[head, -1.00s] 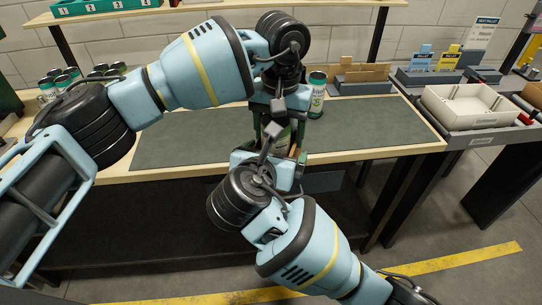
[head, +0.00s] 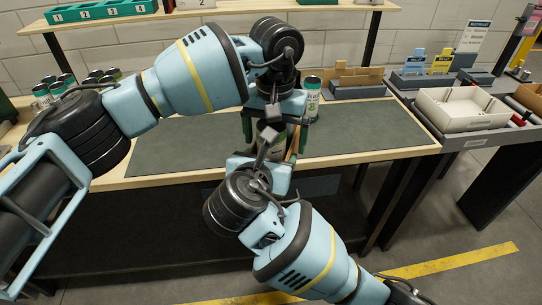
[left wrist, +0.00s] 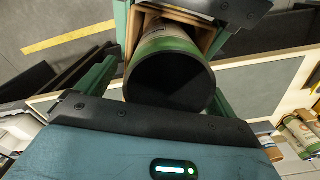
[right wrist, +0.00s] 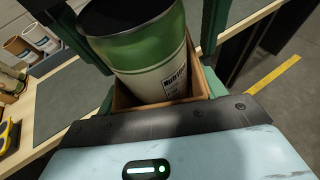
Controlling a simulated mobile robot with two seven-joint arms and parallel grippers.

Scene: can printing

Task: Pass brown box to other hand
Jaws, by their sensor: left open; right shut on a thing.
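The brown box (right wrist: 123,98) is open-topped and holds a can (right wrist: 150,60) with a green band and white label. My right gripper (head: 284,152) is shut on the box from below, above the table's front edge. My left gripper (head: 277,125) points down from above and is open. In the left wrist view, its green fingers stand on either side of the can's dark end (left wrist: 168,85), and the box (left wrist: 212,38) shows beyond. Whether the left fingers touch the box cannot be told. In the head view, the grippers hide most of the box.
Another can (head: 313,92) stands on the table mat (head: 375,125) behind the grippers. Several cans (head: 60,85) stand at the left. A white tray (head: 462,122) is on the right-hand bench. The right part of the mat is clear.

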